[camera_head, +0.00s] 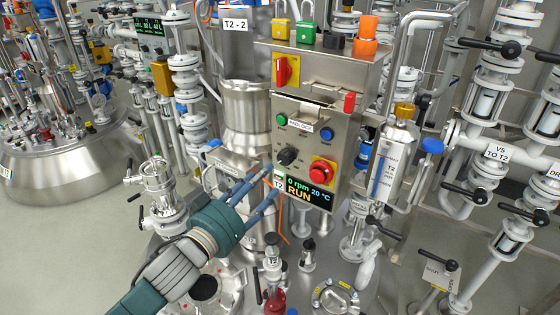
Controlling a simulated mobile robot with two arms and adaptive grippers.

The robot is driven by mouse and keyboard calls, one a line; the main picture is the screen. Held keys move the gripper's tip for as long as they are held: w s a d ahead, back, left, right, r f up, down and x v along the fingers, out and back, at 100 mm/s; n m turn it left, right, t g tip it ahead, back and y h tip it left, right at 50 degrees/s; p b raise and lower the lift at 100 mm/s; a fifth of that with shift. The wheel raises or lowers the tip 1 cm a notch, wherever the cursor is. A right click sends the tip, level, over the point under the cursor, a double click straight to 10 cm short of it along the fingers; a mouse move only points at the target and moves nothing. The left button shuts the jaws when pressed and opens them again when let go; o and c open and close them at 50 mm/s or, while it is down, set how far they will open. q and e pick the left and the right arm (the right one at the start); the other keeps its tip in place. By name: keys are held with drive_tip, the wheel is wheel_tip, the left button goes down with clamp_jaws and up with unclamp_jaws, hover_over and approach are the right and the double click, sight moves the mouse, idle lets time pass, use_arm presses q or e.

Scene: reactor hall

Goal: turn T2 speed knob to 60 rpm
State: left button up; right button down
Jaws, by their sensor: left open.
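The T2 speed knob (287,156) is a black round knob on the lower left of the steel T2 control box (345,135). The green display (304,192) below it reads "0 rpm 20 °C" and "RUN". My left gripper (267,185) comes in from the lower left, open, with its fingers just left of and below the knob. It looks apart from the knob; whether a fingertip touches the box edge, I cannot tell. No thing is between its fingers. My right gripper is not in view.
Close by the knob are a red stop button (322,171), a green button (281,119) and a blue button (327,134). A red-yellow switch (286,70) sits higher up. Pipes, valves and a steel column (246,115) crowd the sides; vessel fittings stand below.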

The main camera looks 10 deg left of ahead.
sight(283, 160)
use_arm(q)
drive_tip(key=p+x, duration=0.1)
drive_tip(key=x, duration=0.7)
drive_tip(key=shift+w+f+p, duration=0.1)
drive_tip(key=shift+w+p, duration=0.25)
drive_tip(key=shift+w, duration=0.05)
drive_tip(key=c, duration=1.2)
